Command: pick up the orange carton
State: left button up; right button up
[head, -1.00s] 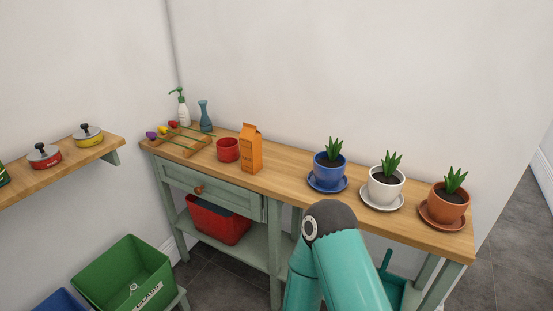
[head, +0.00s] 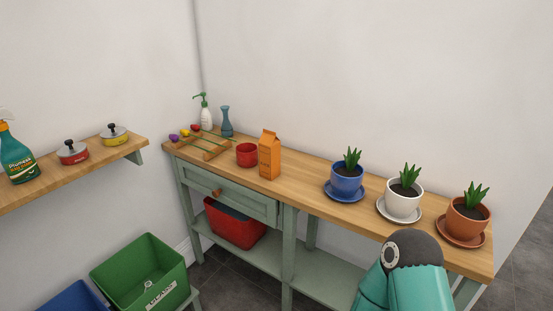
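The orange carton (head: 269,157) stands upright on the wooden top of the green console table (head: 305,182), in the middle of the head view. It is just right of a red cup (head: 247,154) and well left of the blue plant pot. A teal link of one of my arms shows at the bottom right, in front of the table. Neither of my grippers is in view.
A blue pot (head: 347,180), a white pot (head: 402,203) and a terracotta pot (head: 465,220) stand on saucers to the right. A rack (head: 205,147), a soap bottle (head: 206,117) and a blue vase (head: 226,122) stand left. Tabletop between carton and blue pot is clear.

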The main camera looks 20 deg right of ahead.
aim_at(268, 145)
jog(key=i, duration=1)
